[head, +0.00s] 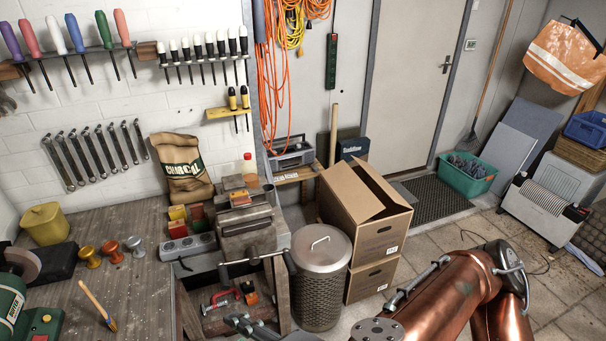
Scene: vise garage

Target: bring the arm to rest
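My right arm (455,290), copper-coloured, comes in at the bottom right of the head view. It is bent, with its elbow in front of the tiled floor and a round grey flange at the bottom edge. Dark grey finger-like parts at the bottom edge, left of the flange, appear to be my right gripper (258,329). They are cut off by the frame, so I cannot tell whether it is open or shut, and I see nothing held in it. My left arm and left gripper are not in view.
A wooden workbench (130,290) with a grey vise (246,236) fills the left. A lidded metal bin (320,250) and stacked cardboard boxes (372,235) stand between the bench and my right arm. Open tiled floor (560,305) lies at the right.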

